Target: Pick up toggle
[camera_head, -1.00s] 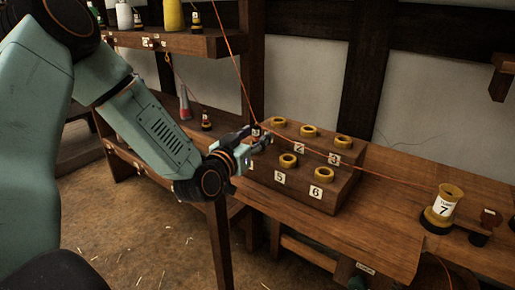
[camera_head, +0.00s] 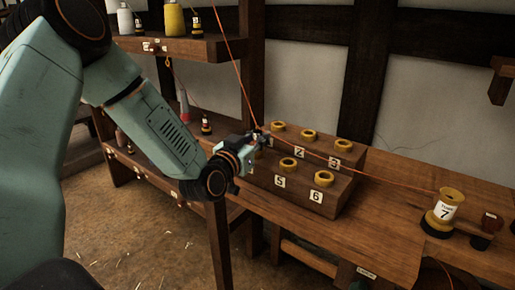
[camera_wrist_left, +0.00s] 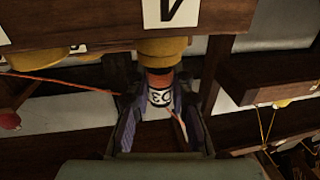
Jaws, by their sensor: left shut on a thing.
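The toggle (camera_wrist_left: 160,97) is a small cylinder with a white label and an orange-red end, seen in the left wrist view between my left fingers. An orange cord runs from it. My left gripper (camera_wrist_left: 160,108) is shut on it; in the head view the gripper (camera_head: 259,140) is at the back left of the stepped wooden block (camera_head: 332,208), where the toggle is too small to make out. In the wrist view a yellow ring (camera_wrist_left: 163,48) adjoins the toggle's orange end; I cannot tell whether it sits in the ring. My right gripper is out of view.
The block carries several yellow rings (camera_head: 323,178) with number labels. A yellow spool (camera_head: 447,206) labelled 7 stands at the right of the bench (camera_head: 370,235). An orange cord (camera_head: 385,180) stretches from the block towards it, and another rises above. A shelf (camera_head: 185,48) with spools is at the upper left.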

